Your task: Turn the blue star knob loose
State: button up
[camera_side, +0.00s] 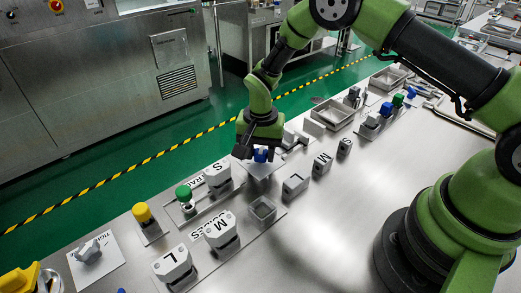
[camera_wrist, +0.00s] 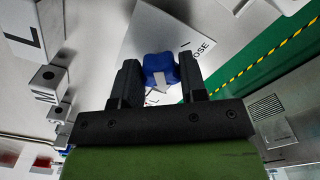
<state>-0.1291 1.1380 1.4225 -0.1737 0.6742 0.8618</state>
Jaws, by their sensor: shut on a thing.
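The blue star knob (camera_wrist: 158,66) sits on a white plate (camera_wrist: 140,35) with dark lettering, partly readable as "OSE", in the wrist view. A pale pointer shows on the knob's near side. My gripper (camera_wrist: 161,75) has one dark finger on each side of the knob and is shut on it. In the side view, my gripper (camera_side: 257,150) points down over the knob (camera_side: 261,156), which shows only in part below the fingers.
A green knob (camera_side: 184,194) and a yellow knob (camera_side: 142,213) stand to the left. Grey blocks lettered S (camera_side: 217,176), M (camera_side: 221,231) and L (camera_side: 174,266) stand nearby. An open grey box (camera_side: 263,209) is in front. Metal trays (camera_side: 332,113) lie behind to the right.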

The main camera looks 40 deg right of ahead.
jog(key=n, duration=1)
jog(key=shift+s+d+n, duration=0.1)
jog(key=shift+d+n, duration=0.05)
jog(key=shift+n, duration=0.25)
jog(key=n, duration=0.5)
jog(key=shift+d, duration=0.1)
jog(key=shift+n, duration=2.5)
jog(key=o, duration=0.9)
jog(key=shift+o, duration=0.2)
jog(key=shift+r, duration=0.15)
